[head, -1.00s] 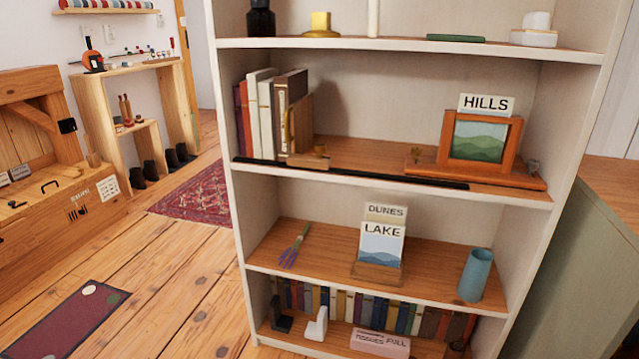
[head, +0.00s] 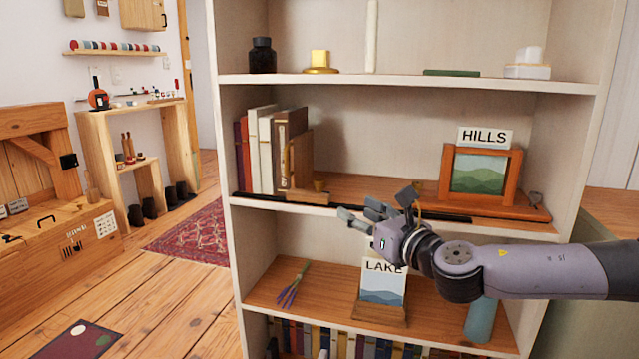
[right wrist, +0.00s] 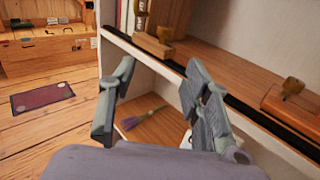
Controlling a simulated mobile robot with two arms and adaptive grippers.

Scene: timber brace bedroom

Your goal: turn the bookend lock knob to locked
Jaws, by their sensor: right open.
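The wooden bookend (head: 301,162) stands upright at the right end of a row of books on the middle shelf. My left gripper is not in view.
A black rail (head: 420,213) runs along the shelf's front edge. Below are a LAKE card (head: 383,283), a lavender sprig (head: 294,284) and a blue cylinder (head: 481,322).

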